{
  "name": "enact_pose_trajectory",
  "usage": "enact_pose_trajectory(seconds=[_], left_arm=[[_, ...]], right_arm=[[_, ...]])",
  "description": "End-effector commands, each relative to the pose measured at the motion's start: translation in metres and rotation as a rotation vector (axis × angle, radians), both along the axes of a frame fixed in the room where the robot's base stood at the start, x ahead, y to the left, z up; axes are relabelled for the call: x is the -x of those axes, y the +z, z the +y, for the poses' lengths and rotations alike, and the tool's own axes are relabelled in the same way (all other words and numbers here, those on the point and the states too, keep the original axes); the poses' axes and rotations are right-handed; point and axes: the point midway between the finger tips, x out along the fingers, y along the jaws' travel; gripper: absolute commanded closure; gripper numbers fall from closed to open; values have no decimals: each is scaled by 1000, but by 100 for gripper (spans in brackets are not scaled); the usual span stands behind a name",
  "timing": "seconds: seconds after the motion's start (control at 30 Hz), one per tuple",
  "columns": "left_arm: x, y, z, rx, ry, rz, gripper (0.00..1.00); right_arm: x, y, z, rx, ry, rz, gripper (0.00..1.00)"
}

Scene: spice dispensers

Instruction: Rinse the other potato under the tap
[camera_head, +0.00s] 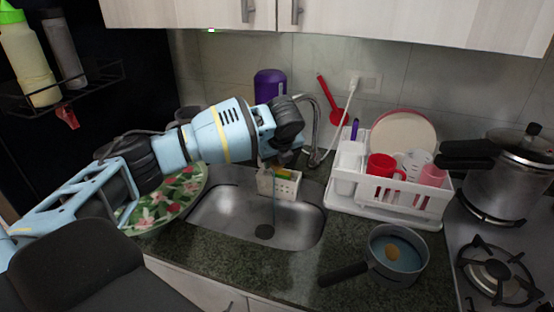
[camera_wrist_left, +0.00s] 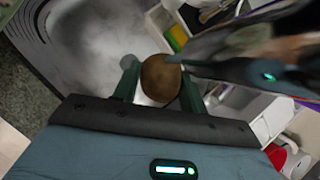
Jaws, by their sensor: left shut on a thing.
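My left gripper (camera_wrist_left: 155,88) is shut on a brown potato (camera_wrist_left: 160,78), seen between its two dark green fingers in the left wrist view. In the head view my left arm reaches over the metal sink (camera_head: 225,220), close to the tap (camera_head: 318,125). The held potato is hidden there by my own arm. A thin, pale vertical streak (camera_head: 273,208), which looks like running water, drops below the gripper toward the drain (camera_head: 264,232). Another brown potato (camera_head: 392,251) lies in the pan (camera_head: 412,275) on the counter at right. My right gripper is not in view.
A white caddy (camera_head: 284,187) with a sponge stands at the sink's back edge. A white dish rack (camera_head: 395,196) with cups and a plate stands right of the sink. A floral plate (camera_head: 160,208) lies at left. A pressure cooker (camera_head: 505,185) stands at far right.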

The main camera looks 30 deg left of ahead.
Motion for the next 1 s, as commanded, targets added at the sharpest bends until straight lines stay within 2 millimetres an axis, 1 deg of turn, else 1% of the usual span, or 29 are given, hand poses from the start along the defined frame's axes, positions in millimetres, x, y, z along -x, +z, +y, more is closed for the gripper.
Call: enact_pose_trajectory(seconds=[0.27,0.6,1.0], left_arm=[[-1,0,-2,0,0,-1,81],[-8,0,-9,0,0,-1,81],[-8,1,-8,0,1,-2,81]], right_arm=[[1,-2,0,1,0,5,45],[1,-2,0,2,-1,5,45],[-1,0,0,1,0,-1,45]])
